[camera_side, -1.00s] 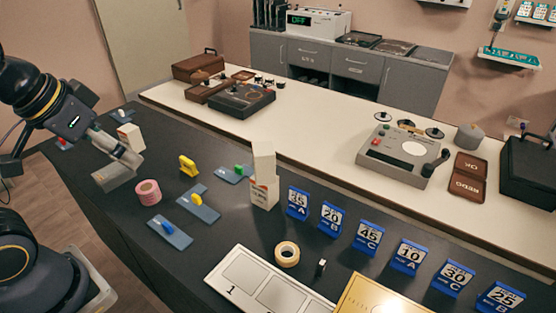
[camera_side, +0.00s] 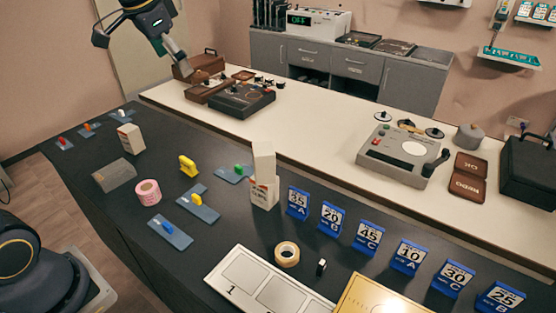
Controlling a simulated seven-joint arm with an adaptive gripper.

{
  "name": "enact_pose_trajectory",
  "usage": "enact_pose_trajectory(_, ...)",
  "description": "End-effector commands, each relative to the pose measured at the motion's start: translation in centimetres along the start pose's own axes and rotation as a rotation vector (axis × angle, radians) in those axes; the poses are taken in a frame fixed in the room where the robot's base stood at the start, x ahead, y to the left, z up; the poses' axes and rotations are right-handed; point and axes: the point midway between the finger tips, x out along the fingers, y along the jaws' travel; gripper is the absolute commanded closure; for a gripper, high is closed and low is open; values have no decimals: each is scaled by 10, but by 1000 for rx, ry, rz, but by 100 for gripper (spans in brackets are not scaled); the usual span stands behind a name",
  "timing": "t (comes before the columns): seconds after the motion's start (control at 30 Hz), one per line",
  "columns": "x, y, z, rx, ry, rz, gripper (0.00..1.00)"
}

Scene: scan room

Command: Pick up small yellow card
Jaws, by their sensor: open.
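No small flat yellow card can be told for certain. A large gold-yellow panel (camera_side: 385,296) lies at the front edge of the picture. My gripper (camera_side: 181,67) is high at the upper left, in front of the brown case, open and apart from all the yellow things. Its fingertips are small and seen from the side.
A tan tape roll (camera_side: 286,254) lies near a numbered white board (camera_side: 232,273).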

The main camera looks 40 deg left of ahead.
Motion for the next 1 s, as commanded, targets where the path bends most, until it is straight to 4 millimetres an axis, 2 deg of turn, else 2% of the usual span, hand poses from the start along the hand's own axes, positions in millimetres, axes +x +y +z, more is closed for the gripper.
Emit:
enact_pose_trajectory(0.03,26,-21,-10,-9,-42,7,0)
enact_pose_trajectory(0.17,92,-71,-20,-36,-134,29,0)
enact_pose_trajectory(0.3,168,-112,-4,-94,-229,66,0)
enact_pose_trajectory(0.4,212,-129,18,-139,-286,92,0)
enact_pose_trajectory(0.5,242,-134,41,-171,-337,120,0)
enact_pose_trajectory(0.6,257,-136,56,-189,-364,136,0)
enact_pose_trajectory(0.77,280,-133,67,-196,-368,137,0)
enact_pose_trajectory(1.0,333,-124,86,-195,-367,136,0)
